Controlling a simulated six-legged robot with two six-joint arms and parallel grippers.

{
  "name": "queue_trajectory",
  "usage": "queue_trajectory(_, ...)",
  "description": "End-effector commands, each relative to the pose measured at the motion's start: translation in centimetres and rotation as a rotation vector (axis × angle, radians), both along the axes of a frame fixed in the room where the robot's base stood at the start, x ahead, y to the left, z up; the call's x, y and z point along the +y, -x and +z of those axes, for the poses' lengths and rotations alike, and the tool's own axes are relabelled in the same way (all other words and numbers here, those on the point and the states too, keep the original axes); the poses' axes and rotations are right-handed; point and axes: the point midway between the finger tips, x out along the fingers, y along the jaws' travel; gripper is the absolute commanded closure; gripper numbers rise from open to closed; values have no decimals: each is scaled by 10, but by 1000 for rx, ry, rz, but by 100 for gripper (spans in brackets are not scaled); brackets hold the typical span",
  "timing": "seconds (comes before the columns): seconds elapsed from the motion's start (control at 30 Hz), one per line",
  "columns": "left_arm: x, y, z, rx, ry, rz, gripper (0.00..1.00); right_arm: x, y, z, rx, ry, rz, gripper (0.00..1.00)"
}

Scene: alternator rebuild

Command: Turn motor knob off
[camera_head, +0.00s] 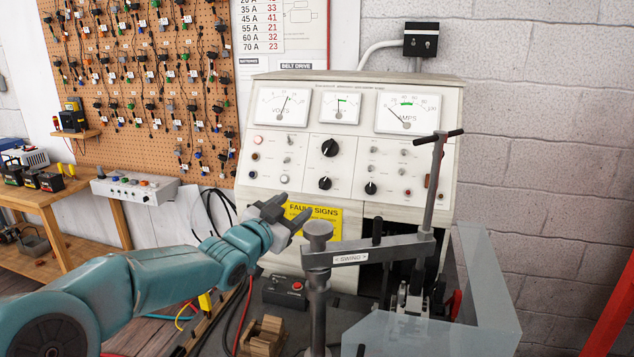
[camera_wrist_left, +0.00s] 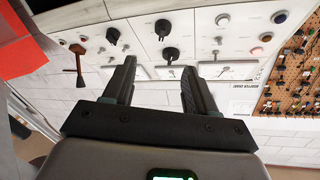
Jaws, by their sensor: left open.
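The slanted test bench panel (camera_head: 290,210) stands at the back with several controls. Three black knobs show: a large upper middle knob (camera_head: 330,147), a lower middle knob (camera_head: 325,183) and a lower right knob (camera_head: 371,188). I cannot read which is the motor knob. My left gripper (camera_head: 284,211) is open and empty, in front of the panel's lower part. In the left wrist view the panel appears upside down; the upper middle knob (camera_wrist_left: 171,53) shows between the two fingers, apart from them. The lower right knob (camera_wrist_left: 113,36) shows beyond the left finger. My right gripper is not in view.
A grey swing arm and post (camera_head: 350,256) stand right of my left gripper, with a tall lever (camera_head: 434,185). A clear guard (camera_head: 488,275) is at the right. A pegboard (camera_head: 150,80) hangs at left.

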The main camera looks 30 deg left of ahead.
Motion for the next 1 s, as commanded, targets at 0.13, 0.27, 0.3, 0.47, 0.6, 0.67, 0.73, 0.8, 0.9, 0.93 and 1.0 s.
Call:
queue_trajectory(0.13,2,-37,3,2,0,0,43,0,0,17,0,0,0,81)
queue_trajectory(0.27,5,-69,4,2,0,2,43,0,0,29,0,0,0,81)
queue_trajectory(0.3,6,-78,4,2,1,2,43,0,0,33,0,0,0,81)
queue_trajectory(0.47,9,-109,3,1,1,4,43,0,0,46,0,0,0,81)
queue_trajectory(0.6,12,-125,3,0,1,4,43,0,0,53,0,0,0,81)
queue_trajectory(0.67,12,-129,2,0,1,4,43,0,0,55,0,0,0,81)
queue_trajectory(0.73,12,-131,1,0,1,4,43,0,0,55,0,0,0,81)
queue_trajectory(0.8,12,-133,0,1,1,4,43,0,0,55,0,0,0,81)
queue_trajectory(0.9,12,-133,0,0,1,4,43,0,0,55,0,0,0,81)
queue_trajectory(0.93,12,-133,0,0,1,4,43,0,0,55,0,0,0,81)
queue_trajectory(1.0,12,-133,0,0,1,4,43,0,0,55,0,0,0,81)
